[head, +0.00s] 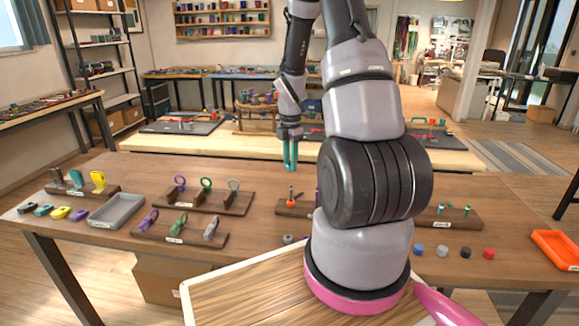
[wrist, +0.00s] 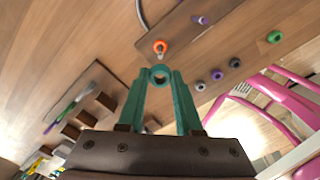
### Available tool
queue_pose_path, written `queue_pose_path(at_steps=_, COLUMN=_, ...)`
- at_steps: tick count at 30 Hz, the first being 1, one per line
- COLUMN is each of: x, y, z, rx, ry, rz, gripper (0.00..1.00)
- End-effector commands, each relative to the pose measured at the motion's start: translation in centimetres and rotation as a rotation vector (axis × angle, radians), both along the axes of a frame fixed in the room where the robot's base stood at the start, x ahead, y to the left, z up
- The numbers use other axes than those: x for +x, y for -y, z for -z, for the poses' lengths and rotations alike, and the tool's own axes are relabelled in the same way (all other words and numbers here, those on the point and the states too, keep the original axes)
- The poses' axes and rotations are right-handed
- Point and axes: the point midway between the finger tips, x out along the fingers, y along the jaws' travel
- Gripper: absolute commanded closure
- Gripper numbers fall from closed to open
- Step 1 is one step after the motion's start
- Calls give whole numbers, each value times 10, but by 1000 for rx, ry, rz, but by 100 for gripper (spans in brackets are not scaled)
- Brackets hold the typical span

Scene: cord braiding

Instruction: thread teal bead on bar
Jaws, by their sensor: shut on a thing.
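My gripper (head: 290,168) has teal fingers and hangs above the table, behind the small middle board (head: 288,207). In the wrist view my gripper (wrist: 159,82) is shut on the teal bead (wrist: 159,75), a ring held between the fingertips with its hole showing. The bead cannot be made out in the head view. An orange-topped upright piece (head: 290,191) stands on the middle board; it also shows in the wrist view (wrist: 161,47), just beyond the bead. A purple upright piece (head: 318,194) is beside it, partly hidden by my arm. I cannot tell which upright is the bar.
Wooden racks with rings (head: 206,199) and handles (head: 180,234) stand at left, near a grey tray (head: 117,211). Loose small pieces, purple (wrist: 217,75) and green (wrist: 274,37), lie in front of the board. An orange tray (head: 556,248) is at far right.

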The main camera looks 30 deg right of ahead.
Motion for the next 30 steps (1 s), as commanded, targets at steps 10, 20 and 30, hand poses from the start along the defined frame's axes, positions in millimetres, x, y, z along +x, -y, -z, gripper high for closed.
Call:
queue_pose_path(at_steps=10, x=-1, y=-1, z=19, rx=0, ry=-3, rz=-2, gripper=100)
queue_pose_path(at_steps=20, x=-1, y=0, z=43, rx=0, ry=-3, rz=0, gripper=100)
queue_pose_path(at_steps=30, x=0, y=0, z=60, rx=0, ry=-1, rz=0, gripper=100)
